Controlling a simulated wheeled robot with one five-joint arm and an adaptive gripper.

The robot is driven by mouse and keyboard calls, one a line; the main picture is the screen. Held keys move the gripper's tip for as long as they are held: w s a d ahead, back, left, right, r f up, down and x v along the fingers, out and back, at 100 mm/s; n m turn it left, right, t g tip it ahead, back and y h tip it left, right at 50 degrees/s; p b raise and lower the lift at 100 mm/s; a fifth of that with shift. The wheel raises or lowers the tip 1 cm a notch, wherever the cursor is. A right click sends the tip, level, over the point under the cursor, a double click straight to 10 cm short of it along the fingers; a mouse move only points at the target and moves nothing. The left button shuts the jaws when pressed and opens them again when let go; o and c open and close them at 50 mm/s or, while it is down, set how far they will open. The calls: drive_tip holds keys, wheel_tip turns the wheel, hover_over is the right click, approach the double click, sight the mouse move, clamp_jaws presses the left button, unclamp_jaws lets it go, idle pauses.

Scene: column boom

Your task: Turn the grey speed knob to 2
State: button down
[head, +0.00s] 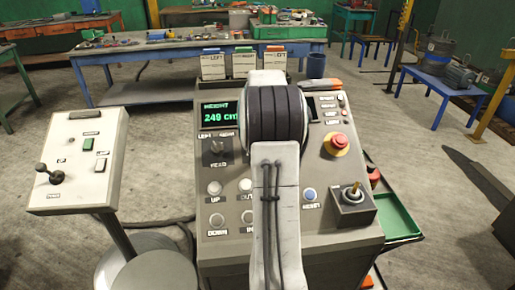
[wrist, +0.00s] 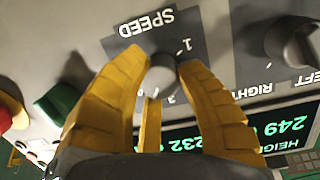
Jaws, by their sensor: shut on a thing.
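The grey speed knob (wrist: 163,75) sits on a dark label plate under the word SPEED in the wrist view, which shows the panel upside down. A 1 shows near one side of the knob and a 3 near another. The 2 and the knob's pointer cannot be made out. My gripper (wrist: 161,68) has yellow fingers on both sides of the knob and is shut on it. In the head view my arm covers the knob and the gripper.
A grey left/right selector (wrist: 292,45) is beside the speed knob. A green control (wrist: 57,104) is on the other side. The head view shows a red emergency stop (head: 336,145), a blue reset button (head: 309,195), a joystick (head: 351,196) and a height display (head: 220,116) reading 249.

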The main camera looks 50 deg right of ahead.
drive_tip(key=shift+s+a+f, duration=0.1)
drive_tip(key=shift+f, duration=0.2)
drive_tip(key=c, duration=0.8)
unclamp_jaws()
drive_tip(key=shift+r, duration=0.1)
drive_tip(key=shift+r, duration=0.1)
drive_tip(key=shift+r, duration=0.5)
drive_tip(key=v, duration=1.1)
